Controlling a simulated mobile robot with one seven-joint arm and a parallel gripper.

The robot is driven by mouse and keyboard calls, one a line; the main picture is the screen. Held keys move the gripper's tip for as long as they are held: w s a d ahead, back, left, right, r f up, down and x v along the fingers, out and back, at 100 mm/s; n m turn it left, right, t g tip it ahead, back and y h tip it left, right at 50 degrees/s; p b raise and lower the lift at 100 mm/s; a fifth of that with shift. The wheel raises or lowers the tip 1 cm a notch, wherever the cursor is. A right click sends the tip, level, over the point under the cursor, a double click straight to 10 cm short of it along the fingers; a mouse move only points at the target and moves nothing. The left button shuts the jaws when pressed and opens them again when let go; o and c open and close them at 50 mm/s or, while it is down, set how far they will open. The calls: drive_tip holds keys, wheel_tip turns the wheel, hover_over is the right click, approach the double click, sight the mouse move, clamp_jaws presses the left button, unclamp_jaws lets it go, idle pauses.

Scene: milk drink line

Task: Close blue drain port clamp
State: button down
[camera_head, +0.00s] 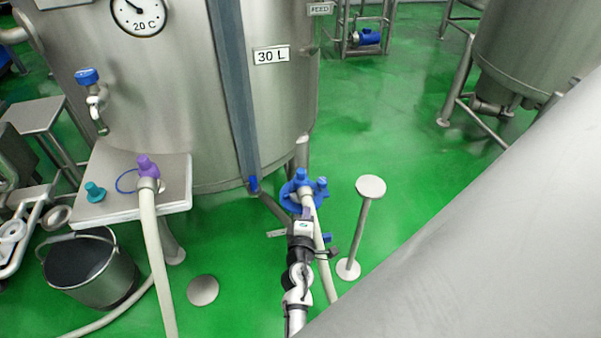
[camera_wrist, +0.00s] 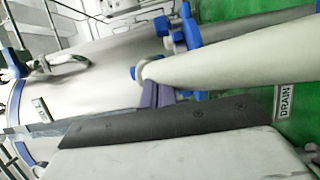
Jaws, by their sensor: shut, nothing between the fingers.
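The blue drain port clamp (camera_head: 300,183) sits low at the tank's front right in the head view, around the end of a cream hose. It has blue knobs at its top and right. In the wrist view blue clamp parts (camera_wrist: 191,31) show at the top, beside the cream hose (camera_wrist: 235,52). My gripper (camera_head: 307,212) is just below the clamp in the head view. In the wrist view its purple-grey fingertips (camera_wrist: 157,94) are together and empty, close under the hose end. I cannot tell whether they touch the clamp, or whether the clamp is fully closed.
A DRAIN label (camera_wrist: 285,102) shows in the wrist view. The steel tank (camera_head: 190,90) stands behind the clamp. A round-topped post (camera_head: 370,187) stands to the right. A side table (camera_head: 120,200) with purple and teal fittings and a bucket (camera_head: 88,262) are left. Green floor is open farther right.

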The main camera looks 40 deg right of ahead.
drive_tip(key=shift+d+r, duration=0.15)
drive_tip(key=shift+d, duration=0.2)
drive_tip(key=shift+d+r, duration=0.1)
drive_tip(key=shift+d, duration=0.15)
idle(0.3)
drive_tip(key=shift+s, duration=0.1)
